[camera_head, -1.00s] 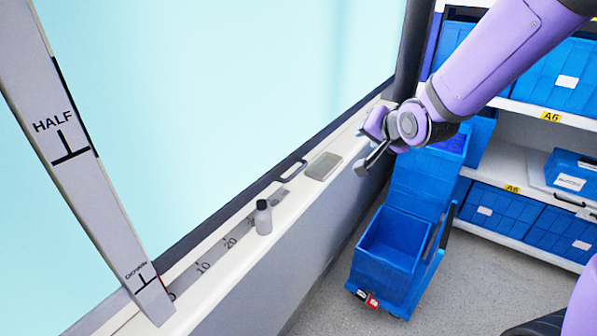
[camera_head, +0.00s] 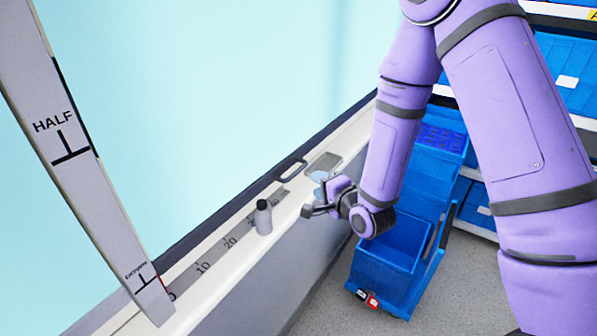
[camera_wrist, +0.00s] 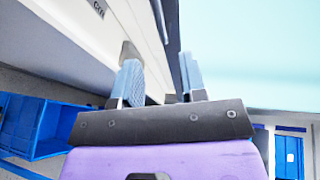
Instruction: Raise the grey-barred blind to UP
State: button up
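A tall pale post (camera_head: 95,190) marked HALF and DOWN stands at the left in the head view. Beside it is a large pale blue window or panel (camera_head: 220,80); I cannot make out a grey-barred blind or its switch. My gripper (camera_head: 313,196) is over the white sill, at the right of the bottle. In the wrist view its two blue-padded fingers (camera_wrist: 160,82) stand apart with nothing held between them. A small greyish-beige thing (camera_wrist: 128,50) shows just beyond the left finger; I cannot tell what it is.
On the sill (camera_head: 225,275) are a grey bottle (camera_head: 263,217), a ruler strip (camera_head: 228,243), a dark handle-like loop (camera_head: 291,169) and a flat grey plate (camera_head: 325,162), partly behind my gripper. Blue crates (camera_head: 385,250) stand on the floor at right, before shelves.

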aim_at(298, 169)
jog(key=x, duration=1)
jog(key=shift+w+f, duration=0.1)
jog(key=shift+w, duration=0.1)
grip_shut()
